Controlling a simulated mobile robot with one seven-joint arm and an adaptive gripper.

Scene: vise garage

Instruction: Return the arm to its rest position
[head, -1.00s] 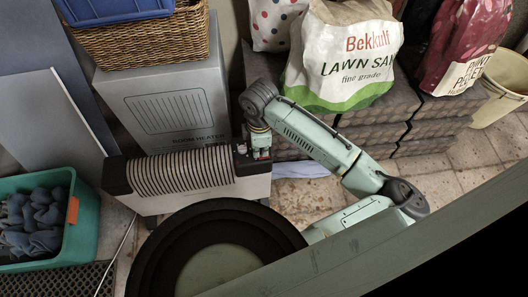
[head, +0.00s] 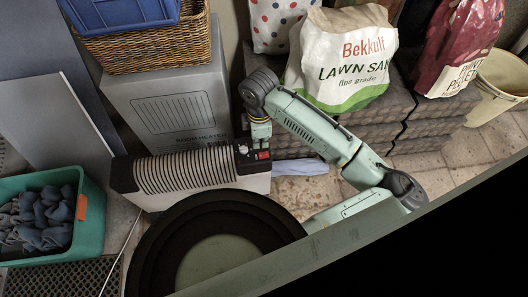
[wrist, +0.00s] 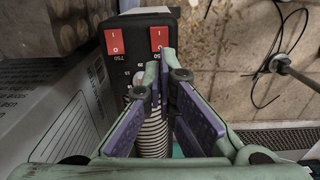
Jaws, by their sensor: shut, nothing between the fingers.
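My arm (head: 312,128) reaches in from the right over the floor and bends down at its far end in the head view. My gripper (head: 260,138) points down just above the right end of the white heater (head: 200,172). In the wrist view the purple-padded fingers of my gripper (wrist: 165,68) come together at the tips, with nothing between them. The tips are just in front of the heater's black control panel (wrist: 134,50), beside a red rocker switch (wrist: 159,39). A second red switch (wrist: 113,42) shows to its left. Whether the tips touch the panel cannot be told.
The room heater box (head: 180,100) stands behind the heater. A lawn sand bag (head: 340,60) rests on stacked dark blocks (head: 425,125) behind my arm. A teal crate of cloths (head: 92,225) is at the left. A cable (wrist: 292,60) lies on the tiles.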

